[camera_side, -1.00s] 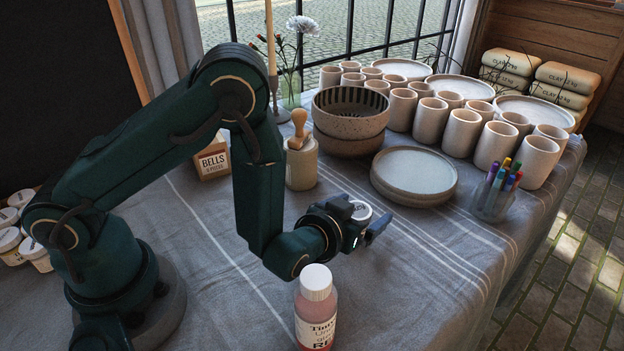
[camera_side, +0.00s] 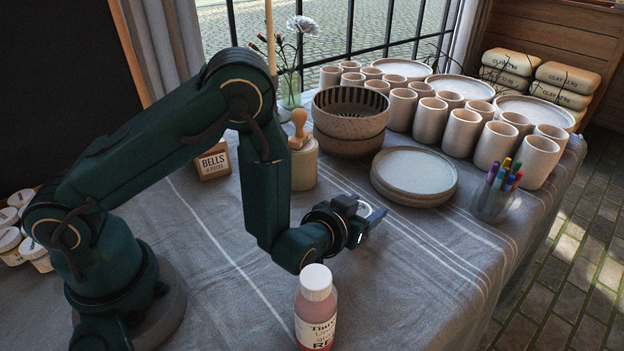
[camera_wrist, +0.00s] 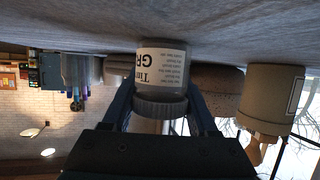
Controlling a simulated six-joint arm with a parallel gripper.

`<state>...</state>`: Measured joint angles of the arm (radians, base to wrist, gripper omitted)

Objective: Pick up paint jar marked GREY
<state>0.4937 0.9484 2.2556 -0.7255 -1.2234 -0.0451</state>
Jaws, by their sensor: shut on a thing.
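A small paint jar (camera_wrist: 162,68) with a white label reading "Tin…" and "GR…" and a grey ribbed lid (camera_wrist: 160,106) stands between my fingers in the wrist view, which is upside down. The rest of the label is out of sight. My gripper (camera_wrist: 160,102) is shut on the jar around its lid end. In the side view my gripper (camera_side: 366,212) is low over the cloth and hides most of the jar. The jar's base is at or very near the cloth; I cannot tell if it touches.
A bottle with red paint (camera_side: 316,310) stands close in front of my wrist. Behind are a lidded pot with a wooden stamp (camera_side: 304,165), stacked plates (camera_side: 414,180), bowls (camera_side: 350,113) and a pen cup (camera_side: 494,200). The cloth (camera_side: 430,270) at the right front is clear.

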